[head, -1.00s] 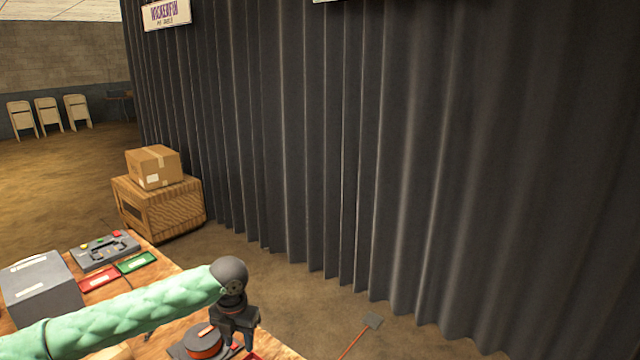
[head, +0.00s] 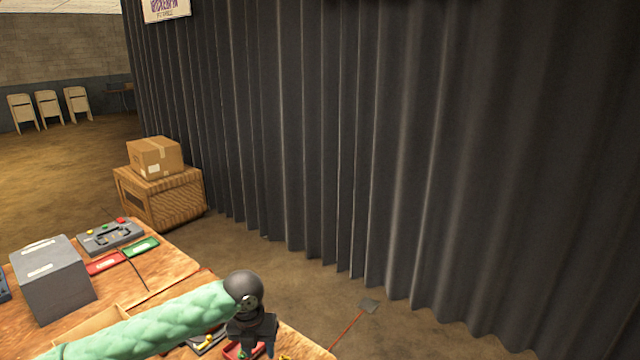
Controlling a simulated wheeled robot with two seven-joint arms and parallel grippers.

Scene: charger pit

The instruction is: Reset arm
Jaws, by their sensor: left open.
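My left arm, in a green quilted sleeve, comes in from the lower left and reaches across the wooden table (head: 177,268). My left gripper (head: 246,347) points down at the bottom edge of the head view, over the table's right part. It is open, and I see nothing held in it. A red tray (head: 232,352) with small parts lies under and beside it, partly hidden by the gripper and cut off by the picture edge. My right arm and gripper are not in view.
On the table stand a grey box (head: 55,285), a grey device (head: 110,236), a red tag (head: 105,263) and a green tag (head: 141,247). Behind are a wooden crate (head: 165,199) with a cardboard box (head: 155,157) and a dark curtain (head: 330,140). A long-handled tool (head: 368,305) lies on the floor.

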